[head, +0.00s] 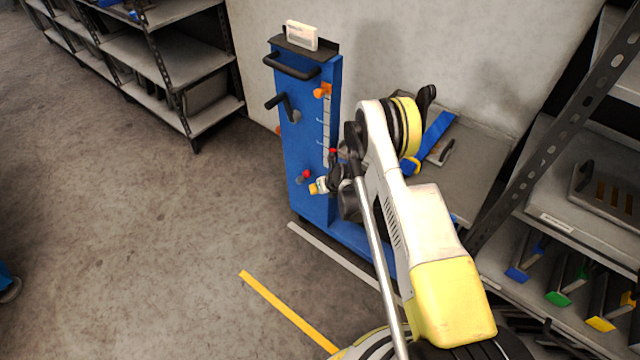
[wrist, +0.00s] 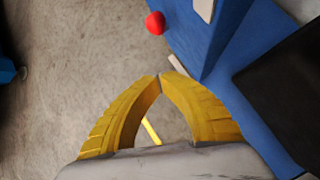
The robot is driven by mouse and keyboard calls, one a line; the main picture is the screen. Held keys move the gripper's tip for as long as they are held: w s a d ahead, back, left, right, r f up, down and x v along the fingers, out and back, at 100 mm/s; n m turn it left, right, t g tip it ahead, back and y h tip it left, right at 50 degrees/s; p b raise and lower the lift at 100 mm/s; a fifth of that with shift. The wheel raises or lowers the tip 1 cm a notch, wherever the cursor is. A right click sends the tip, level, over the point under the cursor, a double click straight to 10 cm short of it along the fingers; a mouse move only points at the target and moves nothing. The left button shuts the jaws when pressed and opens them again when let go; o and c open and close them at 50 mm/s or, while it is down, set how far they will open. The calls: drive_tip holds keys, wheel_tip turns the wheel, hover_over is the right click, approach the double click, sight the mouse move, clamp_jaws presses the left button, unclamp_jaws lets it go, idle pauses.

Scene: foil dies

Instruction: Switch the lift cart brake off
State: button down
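The blue lift cart (head: 309,150) stands against the wall, with a black push handle and a black crank on its upright column. A red knob (head: 306,174) sticks out low on the column's front; a red ball, likely the same knob, shows in the wrist view (wrist: 155,23). Whether it is the brake, and its setting, I cannot tell. My gripper (head: 316,188) is in front of the lower column, just below the red knob. In the wrist view its yellow fingers (wrist: 160,77) meet at the tips, with nothing seen between them. The knob is beyond the tips, apart from them.
An orange pointer (head: 322,92) sits by a scale on the column. A white box (head: 301,36) rests on top. Grey shelving (head: 165,60) stands at the back left, and another rack (head: 560,200) with coloured items at right.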

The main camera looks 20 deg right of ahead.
sight(302, 178)
drive_tip(key=w+a+f+b, duration=0.1)
drive_tip(key=w+f+b, duration=0.1)
drive_tip(key=w, duration=0.3)
drive_tip(key=shift+w+a+f, duration=0.15)
drive_tip(key=shift+w+a, duration=0.05)
drive_tip(key=shift+w, duration=0.15)
drive_tip(key=shift+r, duration=0.2)
